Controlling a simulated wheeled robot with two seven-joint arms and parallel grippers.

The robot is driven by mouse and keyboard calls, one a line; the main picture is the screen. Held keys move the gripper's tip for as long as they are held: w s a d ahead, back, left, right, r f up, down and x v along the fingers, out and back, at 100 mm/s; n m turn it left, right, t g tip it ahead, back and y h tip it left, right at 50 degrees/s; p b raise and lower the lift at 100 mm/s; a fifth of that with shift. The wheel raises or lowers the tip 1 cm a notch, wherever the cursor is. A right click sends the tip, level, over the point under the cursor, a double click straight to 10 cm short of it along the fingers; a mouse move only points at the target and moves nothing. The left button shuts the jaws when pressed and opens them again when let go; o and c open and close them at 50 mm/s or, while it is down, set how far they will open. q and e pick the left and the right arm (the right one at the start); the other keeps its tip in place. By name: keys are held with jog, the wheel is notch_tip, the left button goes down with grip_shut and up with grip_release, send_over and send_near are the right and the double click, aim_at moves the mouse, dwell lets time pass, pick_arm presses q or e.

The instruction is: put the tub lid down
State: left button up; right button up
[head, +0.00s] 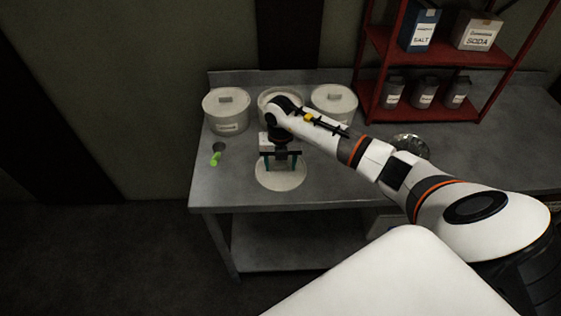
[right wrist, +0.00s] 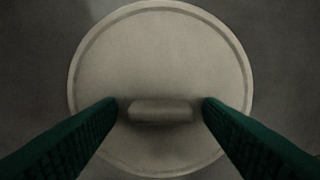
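The tub lid (head: 281,182) is a pale round disc. It appears to lie flat on the grey metal table, in front of the tubs. In the right wrist view the lid (right wrist: 160,60) fills the middle, with its bar-shaped handle (right wrist: 160,111) toward the lower part. My right gripper (head: 281,163) is above the lid, pointing down. Its green fingers (right wrist: 160,108) stand either side of the handle, with a small gap showing at each end. The middle tub (head: 266,103) stands behind, partly hidden by my right arm. My left gripper is not in view.
Lidded tubs stand at left (head: 226,112) and right (head: 334,104) by the table's back. A small dark cup with a green item (head: 215,158) is left of the lid. A red shelf (head: 440,55) with boxes and jars and a glass bowl (head: 411,143) are right.

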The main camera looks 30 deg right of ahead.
aim_at(280, 165)
jog(key=shift+r, duration=0.35)
notch_tip(280, 165, up, 12)
jog(key=b, duration=0.2)
jog(key=shift+f, duration=0.2)
dwell(0.3)
